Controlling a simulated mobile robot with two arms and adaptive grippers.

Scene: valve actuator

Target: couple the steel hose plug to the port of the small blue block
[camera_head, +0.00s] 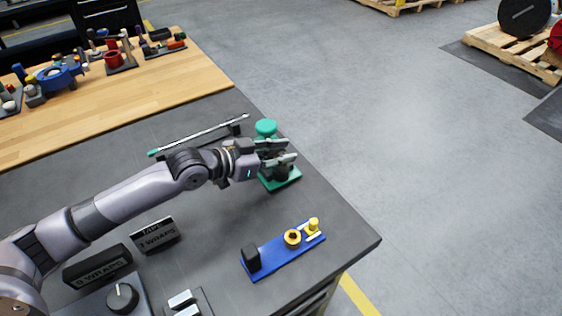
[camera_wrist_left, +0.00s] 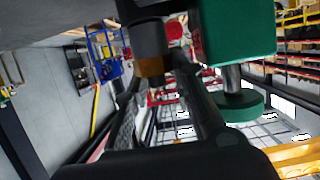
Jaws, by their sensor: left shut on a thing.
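My left gripper (camera_head: 288,151) reaches in from the left, over a green-based fixture (camera_head: 287,183) with a round green knob (camera_head: 265,127). Its jaws are shut on a dark part at this fixture, mostly hidden by the fingers. The wrist view shows a dark cylinder with a brass-coloured end (camera_wrist_left: 152,66) beside a green block (camera_wrist_left: 238,32). I cannot make out whether the held part is the steel hose plug. A blue plate (camera_head: 275,258) lies nearer the front, with a black block, a yellow ring and a yellow fitting; I cannot pick out a separate small blue block or its port. My right gripper is not in view.
A long steel rod tool (camera_head: 205,132) rests on a holder behind my arm. A wooden bench (camera_head: 150,90) with several fixtures is behind. The table's right edge is close to the gripper.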

